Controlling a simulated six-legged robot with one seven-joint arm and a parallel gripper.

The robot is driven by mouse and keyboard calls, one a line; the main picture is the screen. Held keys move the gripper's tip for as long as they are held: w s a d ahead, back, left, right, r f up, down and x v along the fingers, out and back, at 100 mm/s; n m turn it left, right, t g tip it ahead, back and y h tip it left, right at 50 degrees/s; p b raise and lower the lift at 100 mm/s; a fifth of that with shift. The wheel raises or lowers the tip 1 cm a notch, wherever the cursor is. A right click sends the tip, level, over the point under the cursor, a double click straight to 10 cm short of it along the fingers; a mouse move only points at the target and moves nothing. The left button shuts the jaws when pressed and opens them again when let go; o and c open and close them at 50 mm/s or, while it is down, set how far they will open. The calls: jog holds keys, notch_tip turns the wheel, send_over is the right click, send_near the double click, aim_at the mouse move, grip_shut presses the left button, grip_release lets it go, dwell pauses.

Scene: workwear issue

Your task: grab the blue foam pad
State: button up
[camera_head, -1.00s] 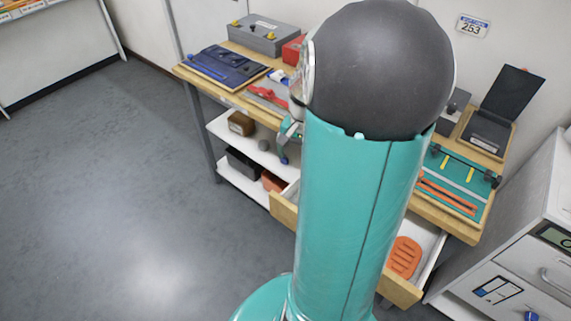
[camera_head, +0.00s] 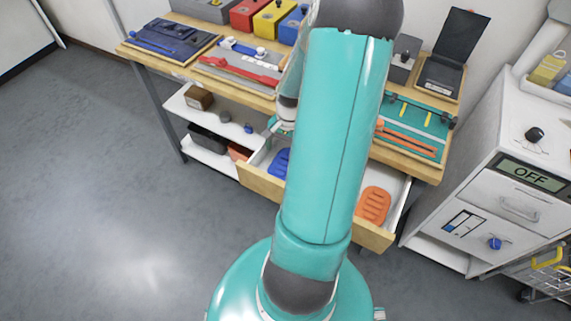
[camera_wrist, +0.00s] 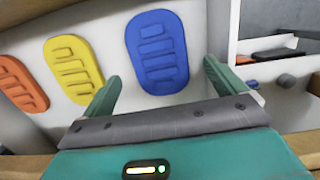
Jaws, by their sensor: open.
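The blue foam pad (camera_wrist: 157,53) lies flat in the open drawer, oval with raised ribs. In the head view only part of the blue pad (camera_head: 280,163) shows at the drawer's left end, beside my arm. In the wrist view my gripper (camera_wrist: 160,78) is open and empty, with its two green fingertips on either side of the pad's lower end. Whether the fingers touch the pad or hover above it I cannot tell. In the head view the gripper (camera_head: 274,127) is over the left part of the drawer, partly hidden by my arm.
A yellow pad (camera_wrist: 75,70) and an orange pad (camera_wrist: 22,84) lie in the same drawer (camera_head: 262,184), left of the blue one in the wrist view. The wooden bench (camera_head: 425,167) overhangs behind. A white cabinet (camera_head: 500,190) stands at right; the floor at left is clear.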

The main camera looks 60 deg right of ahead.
aim_at(286, 163)
jog(key=f, duration=0.4)
jog(key=shift+s+a+f, duration=0.1)
jog(key=shift+a+f, duration=0.15)
jog(key=shift+f, duration=0.15)
jog(key=c, duration=1.1)
jog(key=shift+o, duration=0.2)
jog(key=shift+r, duration=0.15)
